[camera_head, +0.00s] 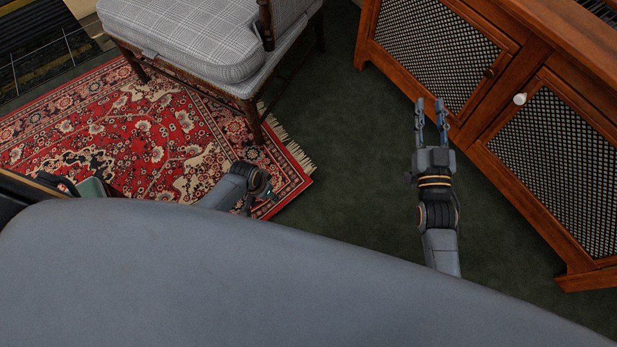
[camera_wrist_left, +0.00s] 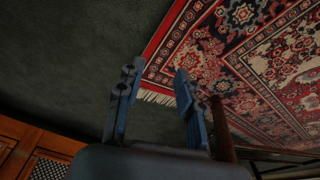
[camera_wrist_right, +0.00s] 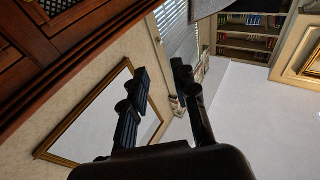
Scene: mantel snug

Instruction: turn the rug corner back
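The red patterned rug (camera_head: 150,150) lies on dark carpet at the left. Its near right corner (camera_head: 303,182) appears to lie flat, with pale fringe along the right edge. In the left wrist view the rug (camera_wrist_left: 240,50) shows its corner and fringe (camera_wrist_left: 155,97) beyond and between my left fingers. My left gripper (camera_wrist_left: 156,72) is open and empty there; contact with the rug cannot be told. In the head view only my left wrist shows at the rug, its fingers mostly hidden. My right gripper (camera_head: 430,102) is open and empty above bare carpet, away from the rug.
A checked-cushion chair (camera_head: 190,40) stands with legs on the rug. A wooden cabinet (camera_head: 490,90) with mesh doors and a white knob (camera_head: 520,98) stands right of my right gripper. Dark carpet (camera_head: 340,130) is clear between rug and cabinet.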

